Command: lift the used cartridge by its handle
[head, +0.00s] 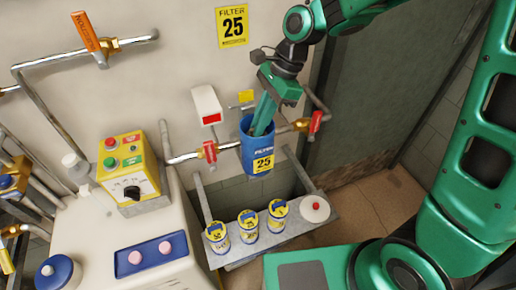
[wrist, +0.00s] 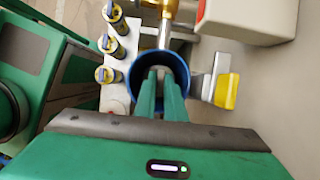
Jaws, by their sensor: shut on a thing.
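The blue filter housing (head: 250,157), labelled 25, is open at the top and sits on the pipe between two red-handled valves. In the wrist view its blue rim (wrist: 133,72) rings my fingers. My gripper (head: 261,122) reaches down into the housing from above. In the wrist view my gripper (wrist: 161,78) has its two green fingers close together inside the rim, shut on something. The used cartridge and its handle are mostly hidden by the housing wall and my fingers; only a small pale patch shows between the fingertips.
Several yellow-and-blue cartridges stand on a grey shelf (head: 233,258) below, with a white lid with a red knob (head: 314,208) at its right. Red valve handles (head: 209,152) (head: 315,122) flank the housing. A white box (head: 207,103) is on the wall. A yellow control box (head: 127,167) stands left.

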